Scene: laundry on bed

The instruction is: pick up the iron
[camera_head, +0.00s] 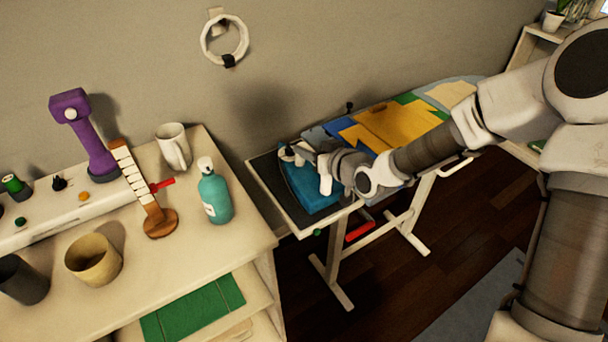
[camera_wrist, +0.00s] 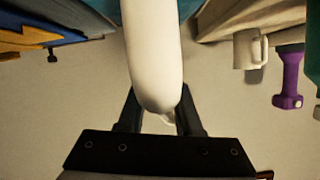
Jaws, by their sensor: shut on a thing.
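The iron (camera_head: 309,192) has a teal-blue body and white parts. It is at the near left end of the ironing board (camera_head: 264,190), over the dark rest there. I cannot tell whether it touches the rest. My gripper (camera_head: 316,168) reaches in from the right and is at the iron, partly hiding it. In the wrist view, a rounded white handle (camera_wrist: 154,50) runs between the two dark fingers of my gripper (camera_wrist: 160,106), which are shut on it. A strip of the teal body shows at the top edge of the wrist view.
Yellow, blue and green cloth (camera_head: 390,125) covers the board behind the iron. A cream dresser (camera_head: 245,240) at left holds a teal bottle (camera_head: 215,195), a white mug (camera_head: 173,146) and a purple object (camera_head: 88,135). Open wooden floor (camera_head: 470,220) lies in front of the board.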

